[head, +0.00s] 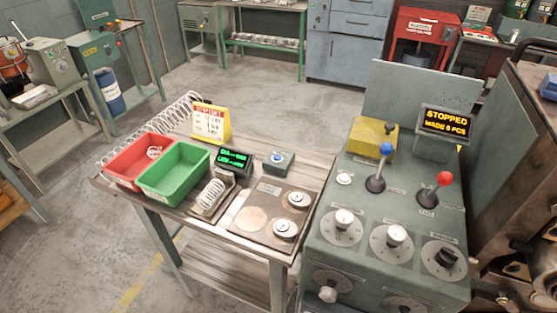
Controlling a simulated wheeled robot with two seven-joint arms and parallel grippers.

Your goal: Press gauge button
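The display shows green text, too small to read surely. In front of the display, a coil spring (211,194) lies on a small stand (207,211). Neither of my grippers is in the head view, so their places relative to the button cannot be told.
A red bin (119,168) and a green bin (162,193) stand left of the gauge. A plate (250,200) with metal discs lies at the table's right. A control console (345,258) with levers and knobs adjoins it; its screen (446,122) reads "STOPPED".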

